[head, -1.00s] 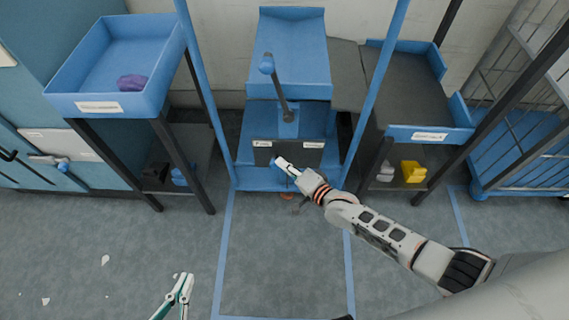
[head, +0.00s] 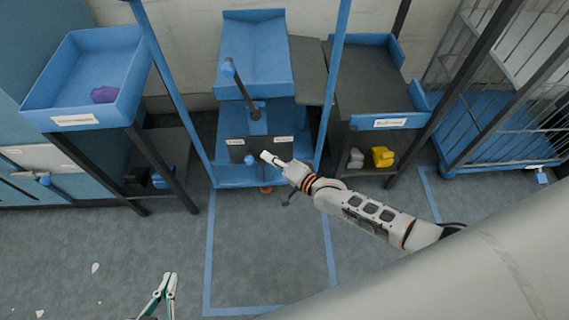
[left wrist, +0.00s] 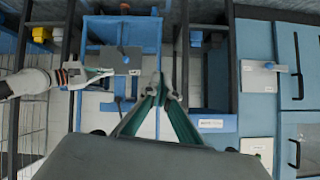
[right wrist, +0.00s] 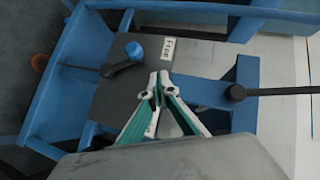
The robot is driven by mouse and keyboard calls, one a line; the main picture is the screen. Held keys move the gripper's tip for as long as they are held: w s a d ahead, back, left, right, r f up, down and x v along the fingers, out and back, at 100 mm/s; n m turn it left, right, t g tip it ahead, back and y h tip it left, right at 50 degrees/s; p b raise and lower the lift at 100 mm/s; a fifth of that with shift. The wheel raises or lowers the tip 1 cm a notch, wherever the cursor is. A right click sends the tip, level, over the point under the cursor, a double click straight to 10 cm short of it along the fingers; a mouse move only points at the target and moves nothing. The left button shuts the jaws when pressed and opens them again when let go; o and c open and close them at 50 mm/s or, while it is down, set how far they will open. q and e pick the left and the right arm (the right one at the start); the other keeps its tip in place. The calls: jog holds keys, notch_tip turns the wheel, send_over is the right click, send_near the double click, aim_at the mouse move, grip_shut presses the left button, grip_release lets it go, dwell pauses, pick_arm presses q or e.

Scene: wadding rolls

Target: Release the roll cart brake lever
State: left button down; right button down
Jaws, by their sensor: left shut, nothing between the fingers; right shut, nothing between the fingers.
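A dark plate (head: 262,148) with two white labels is on the front of the blue frame in the head view. A short black lever (right wrist: 122,60) with a blue knob (right wrist: 135,50) sits on this plate in the right wrist view, below the label reading "Free" (right wrist: 178,38). My right gripper (right wrist: 158,84) is shut and empty, close beside the lever; I cannot tell whether it touches. It also shows before the plate in the head view (head: 266,156). My left gripper (head: 171,275) is shut and empty above the floor, well apart from the plate.
A tall lever (head: 242,88) stands on the blue frame. A blue tray (head: 50,108) with a purple piece is at left, a dark-topped table (head: 372,80) at right. A caged blue cart (head: 483,150) stands far right.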

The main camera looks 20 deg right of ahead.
pick_arm(q)
jog(key=shift+s+a+f+p, duration=0.35)
jog(key=shift+s+a+p, duration=0.1)
jog(key=shift+p, duration=0.6)
pick_arm(e)
jog(key=s+d+r, duration=0.1)
jog(key=s+r, duration=0.2)
jog(key=s, duration=0.2)
jog(key=shift+s+d+r, duration=0.15)
jog(key=shift+d+r, duration=0.15)
jog(key=shift+d, duration=0.05)
pick_arm(q)
jog(key=shift+w+r, duration=0.2)
jog(key=shift+w, duration=0.05)
